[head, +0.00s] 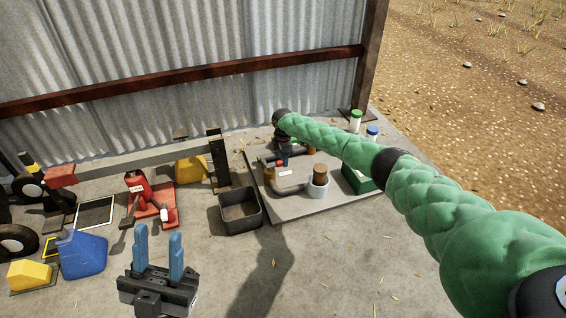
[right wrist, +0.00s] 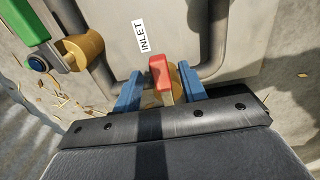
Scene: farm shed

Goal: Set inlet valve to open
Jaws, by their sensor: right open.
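The inlet valve has a red handle (right wrist: 160,72) on a brass body (right wrist: 176,82), next to a white label reading INLET (right wrist: 141,37). In the right wrist view the handle stands between the two blue fingers of my right gripper (right wrist: 160,90). The fingers are open, with gaps visible beside the handle. In the head view my right gripper (head: 286,160) is over the pipework, and the arm hides part of it; the handle is too small there to read its angle. My left gripper (head: 158,234) is open and empty, low over the floor at front left.
A green-handled (right wrist: 24,20) brass valve (right wrist: 82,48) sits at upper left of the wrist view. Grey pipes (right wrist: 214,45) run beside the inlet valve. A black bin (head: 241,224) stands left of the pipe board (head: 300,207). A blue jerrycan (head: 82,255) and red jack (head: 138,187) stand farther left.

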